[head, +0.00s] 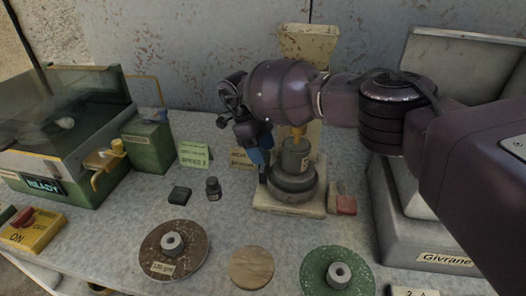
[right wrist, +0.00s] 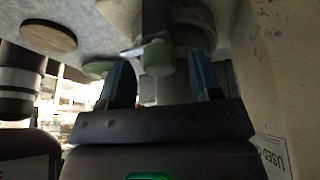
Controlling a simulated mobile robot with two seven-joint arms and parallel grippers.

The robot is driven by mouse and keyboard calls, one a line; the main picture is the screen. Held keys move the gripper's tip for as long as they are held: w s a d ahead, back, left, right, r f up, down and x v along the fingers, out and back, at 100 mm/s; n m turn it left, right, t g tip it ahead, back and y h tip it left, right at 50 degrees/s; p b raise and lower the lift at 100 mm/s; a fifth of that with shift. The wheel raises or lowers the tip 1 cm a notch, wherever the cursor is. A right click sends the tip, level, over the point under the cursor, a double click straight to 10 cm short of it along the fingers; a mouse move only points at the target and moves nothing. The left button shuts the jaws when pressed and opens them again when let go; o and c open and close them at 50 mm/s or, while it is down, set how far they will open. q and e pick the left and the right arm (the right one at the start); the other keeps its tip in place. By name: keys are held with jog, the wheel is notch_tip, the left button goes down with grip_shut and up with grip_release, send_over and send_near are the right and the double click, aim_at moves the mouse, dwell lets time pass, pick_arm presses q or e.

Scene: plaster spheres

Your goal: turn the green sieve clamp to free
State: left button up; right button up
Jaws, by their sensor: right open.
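My right gripper (head: 262,160) is at the left side of a grey cylindrical device (head: 293,160) on a pale base in the head view. In the right wrist view, the blue fingers of my right gripper (right wrist: 158,62) are apart. A pale green knob, seemingly the sieve clamp (right wrist: 160,54), shows between the fingertips, with gaps to both sides; I cannot tell whether it touches them. In the head view the clamp cannot be made out behind my right gripper and wrist. My left gripper is not in view.
A cream hopper (head: 308,40) rises behind the device. A brown disc (head: 172,250), a wooden disc (head: 251,267) and a green disc (head: 338,272) lie in front. A green machine (head: 65,130) fills the far left.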

jog(key=b+v, duration=0.1)
jog(key=v, duration=0.8)
jog(key=shift+a+r, duration=0.15)
jog(key=shift+r, duration=0.25)
